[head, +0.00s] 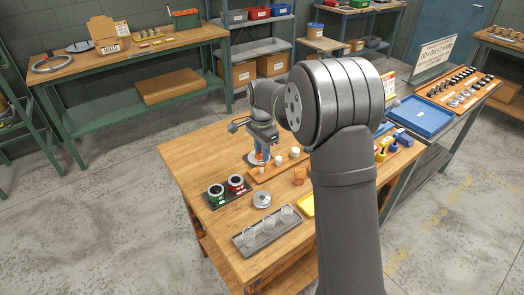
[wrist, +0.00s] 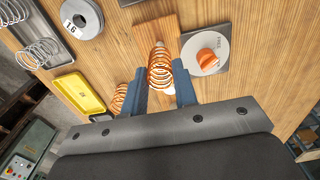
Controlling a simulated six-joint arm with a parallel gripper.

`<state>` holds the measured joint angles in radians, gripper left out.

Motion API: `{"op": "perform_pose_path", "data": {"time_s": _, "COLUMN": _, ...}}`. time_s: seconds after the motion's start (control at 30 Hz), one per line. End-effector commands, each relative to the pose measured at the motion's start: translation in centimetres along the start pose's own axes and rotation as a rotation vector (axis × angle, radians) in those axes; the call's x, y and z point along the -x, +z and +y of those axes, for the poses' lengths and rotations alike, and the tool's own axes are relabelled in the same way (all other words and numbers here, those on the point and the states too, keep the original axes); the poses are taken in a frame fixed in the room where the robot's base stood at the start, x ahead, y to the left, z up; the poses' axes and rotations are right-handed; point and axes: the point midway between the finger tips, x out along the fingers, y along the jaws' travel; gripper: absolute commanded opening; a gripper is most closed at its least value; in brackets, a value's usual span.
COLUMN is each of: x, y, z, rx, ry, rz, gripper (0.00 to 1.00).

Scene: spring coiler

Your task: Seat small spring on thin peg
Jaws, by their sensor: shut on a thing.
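In the wrist view, my gripper (wrist: 162,85) has its two blue fingers on either side of a copper-coloured coil spring (wrist: 159,70). It is shut on this spring, whose far end points over a wooden block (wrist: 155,36). A pale bit shows at the spring's near end; I cannot tell what it is.
Another copper spring (wrist: 118,99) and a yellow tray (wrist: 80,96) are on the left. A grey tray (head: 249,241) of clear-looking coils and green and red spools (head: 236,183) stand nearer the front.

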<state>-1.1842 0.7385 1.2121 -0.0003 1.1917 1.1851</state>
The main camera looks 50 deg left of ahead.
Motion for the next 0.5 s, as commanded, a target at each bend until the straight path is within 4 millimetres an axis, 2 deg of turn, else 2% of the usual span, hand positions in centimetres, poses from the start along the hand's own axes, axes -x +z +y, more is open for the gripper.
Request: {"op": "perform_pose_path", "data": {"time_s": 0.5, "x": -0.36, "y": 0.0, "z": 0.01, "rx": 0.0, "ry": 0.001, "rz": 0.0, "gripper": 0.14}}
